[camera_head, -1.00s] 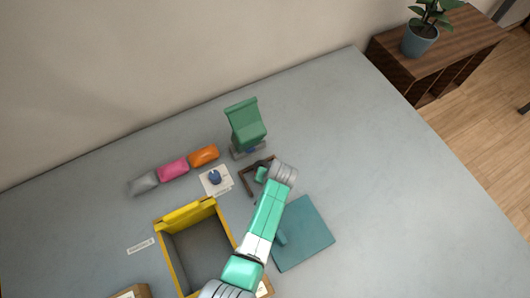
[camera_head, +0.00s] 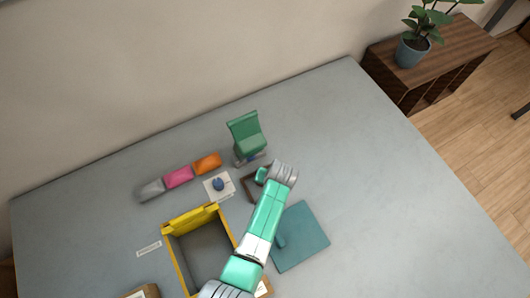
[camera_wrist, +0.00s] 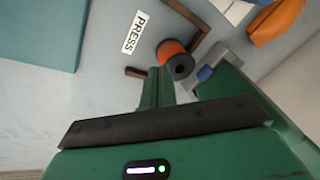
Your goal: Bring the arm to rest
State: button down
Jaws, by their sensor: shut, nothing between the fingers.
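My gripper (camera_head: 261,174) is at the end of my green and white arm, over the far half of the grey table near a brown corner frame (camera_head: 249,189). In the wrist view my gripper's fingers (camera_wrist: 161,74) are together and hold nothing. An orange and black spool (camera_wrist: 174,58) shows just beyond the fingertips; I cannot tell whether they touch it. A label reading PRESS (camera_wrist: 134,32) lies beside the frame. The arm covers part of the frame in the head view.
A green stand (camera_head: 245,131) with a grey base stands just behind my gripper. Grey, pink and orange pouches (camera_head: 207,163) and a white card (camera_head: 219,187) lie left. A yellow-rimmed box (camera_head: 172,262) is in front left, a teal mat (camera_head: 305,237) right. The table's right side is clear.

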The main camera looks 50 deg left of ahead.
jog(key=shift+f, duration=0.1)
dwell(0.3)
jog(key=w+d+r+m+t+y, duration=0.1)
jog(key=w+r+t, duration=0.2)
jog(key=w+r, duration=0.5)
jog(key=w+d+r+t+y, duration=0.1)
jog(key=w+d+r+t, duration=0.2)
jog(key=r, duration=1)
jog(key=w+r+m+t, duration=0.1)
jog(key=w+r+t, duration=0.2)
jog(key=w+r, duration=0.55)
jog(key=d+r+t, duration=0.2)
jog(key=d+r, duration=0.1)
jog(key=r, duration=0.5)
jog(key=d+r+t, duration=0.3)
jog(key=r, duration=0.5)
jog(key=s+d+r+m+t+h+p, duration=0.2)
jog(key=s+d+r+t, duration=0.3)
jog(key=r, duration=0.7)
jog(key=s+d+r+m+t+h+p, duration=0.1)
jog(key=s+d+r+m+t+h, duration=0.1)
jog(key=s+d+r, duration=0.8)
jog(key=s+d+r+m+t+h+p, duration=0.1)
jog(key=s+d+r+t+p, duration=0.2)
jog(key=r, duration=1.1)
notch_tip(320, 180, up, 24)
jog(key=p, duration=2.3)
jog(key=shift+d+t, duration=0.2)
jog(key=shift+t, duration=0.1)
